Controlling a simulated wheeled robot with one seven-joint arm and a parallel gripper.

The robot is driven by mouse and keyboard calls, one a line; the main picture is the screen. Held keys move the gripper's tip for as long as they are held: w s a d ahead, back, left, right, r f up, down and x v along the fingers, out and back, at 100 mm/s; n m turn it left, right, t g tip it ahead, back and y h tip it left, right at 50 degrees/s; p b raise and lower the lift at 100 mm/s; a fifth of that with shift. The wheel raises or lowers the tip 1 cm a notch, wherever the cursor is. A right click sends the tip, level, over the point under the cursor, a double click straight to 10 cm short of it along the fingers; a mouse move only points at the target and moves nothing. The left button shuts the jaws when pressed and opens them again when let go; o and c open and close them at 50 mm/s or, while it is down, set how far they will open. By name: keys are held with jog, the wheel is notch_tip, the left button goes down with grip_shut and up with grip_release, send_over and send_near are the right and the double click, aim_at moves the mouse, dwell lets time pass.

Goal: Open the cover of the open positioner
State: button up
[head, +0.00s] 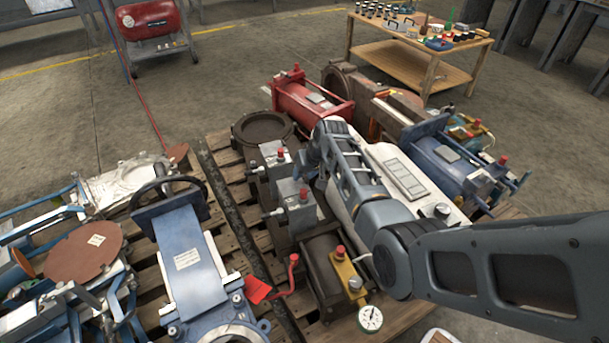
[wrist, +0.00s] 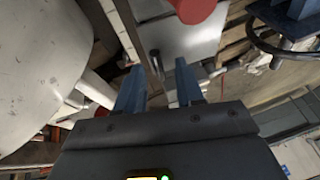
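Two grey box-shaped units with red caps, which look like positioners, sit on the valve gear in the middle of the pallet in the head view: a rear one (head: 272,158) and a front one (head: 292,192). I cannot tell which is the open positioner, and no raised cover is clear. In the wrist view, a grey box face (wrist: 190,42) with a red cap (wrist: 194,8) lies just beyond the fingertips. My gripper (wrist: 158,75) is open, its two blue fingers apart with nothing held between them.
A white rounded actuator (head: 385,175) stands close right of the grey boxes. A blue actuator (head: 190,265) with a dark handwheel is at left, a red cylinder (head: 312,100) behind. A gauge (head: 370,318) is at the front. Open floor and a wooden table (head: 420,65) lie beyond.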

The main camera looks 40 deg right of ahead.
grip_shut()
jog(key=shift+a, duration=0.1)
dwell(0.5)
